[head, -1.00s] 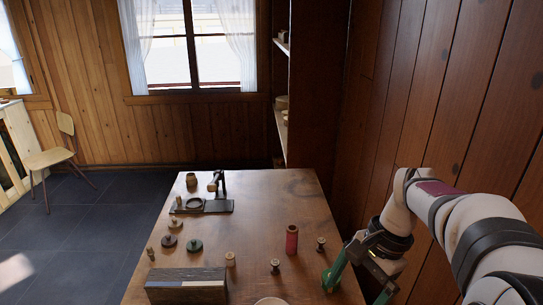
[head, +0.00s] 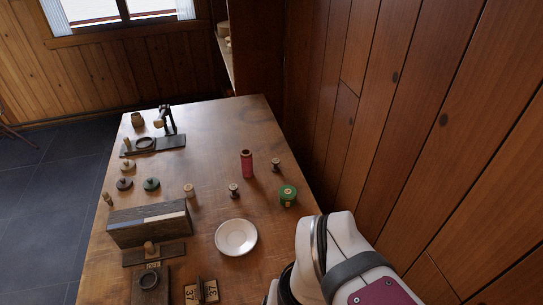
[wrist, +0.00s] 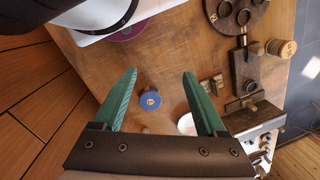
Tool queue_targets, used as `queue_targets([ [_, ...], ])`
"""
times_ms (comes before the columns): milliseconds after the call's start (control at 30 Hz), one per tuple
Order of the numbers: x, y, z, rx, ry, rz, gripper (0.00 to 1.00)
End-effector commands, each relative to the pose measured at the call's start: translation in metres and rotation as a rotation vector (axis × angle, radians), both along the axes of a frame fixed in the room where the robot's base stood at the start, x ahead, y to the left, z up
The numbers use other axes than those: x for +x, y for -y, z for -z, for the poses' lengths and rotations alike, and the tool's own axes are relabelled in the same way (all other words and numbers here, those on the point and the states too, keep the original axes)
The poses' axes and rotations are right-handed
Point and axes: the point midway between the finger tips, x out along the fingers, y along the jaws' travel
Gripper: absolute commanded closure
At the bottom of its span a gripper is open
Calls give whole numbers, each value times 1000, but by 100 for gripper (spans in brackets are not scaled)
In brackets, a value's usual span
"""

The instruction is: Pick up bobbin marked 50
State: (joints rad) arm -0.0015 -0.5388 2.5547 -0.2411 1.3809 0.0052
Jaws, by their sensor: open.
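No number 50 is readable on any bobbin. My gripper (wrist: 160,74) is open, its two green fingers spread and nothing between the tips in contact with them. In the wrist view a blue bobbin (wrist: 150,101) with a pale marked top lies in the gap between the fingers, its mark too small to read. In the head view a green bobbin (head: 288,196) with a pale label stands at the table's right edge. A tall red spool (head: 246,163) and small dark-and-pale spools (head: 276,165) stand near it. My gripper is out of the head view.
A white plate (head: 236,237) lies at the table's middle front. A stand with a ring (head: 155,143) is at the back left. The back right tabletop is clear.

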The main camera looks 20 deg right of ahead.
Motion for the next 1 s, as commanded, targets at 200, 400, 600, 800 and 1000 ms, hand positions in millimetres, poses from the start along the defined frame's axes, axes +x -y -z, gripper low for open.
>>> queue_targets([
  [200,35,62,35,-413,-335,-684,26],
  [400,145,69,90,-860,-687,-1642,26],
  [600,201,23,149,-1082,-869,-2202,26],
  [800,220,41,170,-1105,-897,-2279,26],
  [1000,245,86,191,-1107,-893,-2274,26],
])
